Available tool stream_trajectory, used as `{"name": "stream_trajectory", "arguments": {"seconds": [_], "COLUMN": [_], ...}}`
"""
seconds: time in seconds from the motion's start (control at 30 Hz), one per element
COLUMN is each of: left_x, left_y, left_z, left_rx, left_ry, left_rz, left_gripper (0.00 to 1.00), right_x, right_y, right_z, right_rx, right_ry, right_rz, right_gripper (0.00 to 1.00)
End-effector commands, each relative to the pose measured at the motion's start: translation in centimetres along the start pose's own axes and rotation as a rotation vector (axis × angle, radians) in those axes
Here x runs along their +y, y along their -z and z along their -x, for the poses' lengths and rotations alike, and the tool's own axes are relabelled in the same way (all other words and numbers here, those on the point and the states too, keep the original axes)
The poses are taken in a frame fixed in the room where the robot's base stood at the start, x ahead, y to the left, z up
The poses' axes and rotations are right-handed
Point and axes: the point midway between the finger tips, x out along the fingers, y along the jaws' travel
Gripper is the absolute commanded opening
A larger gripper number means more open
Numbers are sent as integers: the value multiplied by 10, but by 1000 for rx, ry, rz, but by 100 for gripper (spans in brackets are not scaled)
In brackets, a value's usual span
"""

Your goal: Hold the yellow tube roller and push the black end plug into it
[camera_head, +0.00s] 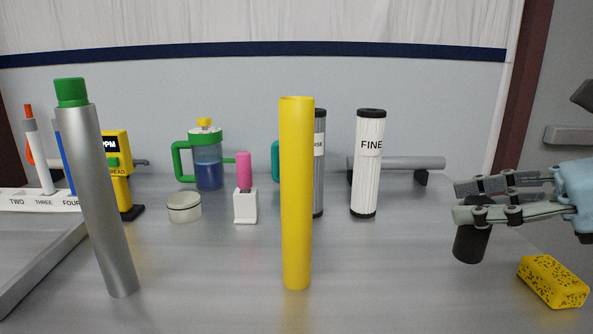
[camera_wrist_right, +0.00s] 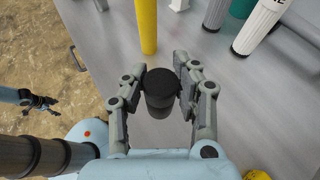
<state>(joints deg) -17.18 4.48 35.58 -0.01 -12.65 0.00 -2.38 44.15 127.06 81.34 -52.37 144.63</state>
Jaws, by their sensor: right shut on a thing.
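The yellow tube roller (camera_head: 297,200) stands upright on the grey table in the middle of the head view. Its lower part also shows at the top of the right wrist view (camera_wrist_right: 147,25). My right gripper (camera_head: 472,205) is shut on the black end plug (camera_head: 470,245) and holds it to the right of the tube, apart from it. In the right wrist view the plug (camera_wrist_right: 160,92) sits between the two fingers. My left gripper is not in the head view; an arm with a small dark gripper (camera_wrist_right: 40,103) shows at the left of the right wrist view, its jaws too small to judge.
A silver tube with a green cap (camera_head: 110,200) leans slightly at left. Behind stand a white FINE filter (camera_head: 368,165), a grey filter (camera_head: 320,180), a green-handled jug (camera_head: 208,170) and a pink-topped white block (camera_head: 245,205). A yellow sponge (camera_head: 553,282) lies at right. Table between tube and plug is clear.

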Motion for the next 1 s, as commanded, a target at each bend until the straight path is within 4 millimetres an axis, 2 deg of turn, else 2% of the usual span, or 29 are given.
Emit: {"name": "stream_trajectory", "arguments": {"seconds": [0.23,0.37,0.57,0.8,0.9,1.0], "left_x": [-1,-2,-4,-10,-12,-13], "left_y": [0,2,8,18,20,21], "left_z": [1,9,45,106,124,130], "left_rx": [0,2,8,15,17,18], "left_ry": [1,1,1,3,3,4], "left_rz": [0,0,0,0,0,0], "left_gripper": [69,69,69,69,69,69], "right_x": [-1,-1,-3,-6,-6,-7], "right_y": [-2,-10,-46,-106,-122,-128], "right_z": [0,4,19,44,51,54], "right_rx": [-1,-2,-6,-9,-10,-10], "right_ry": [1,2,4,7,7,7], "right_rz": [1,3,8,14,14,15], "right_gripper": [0,0,0,0,0,0]}}
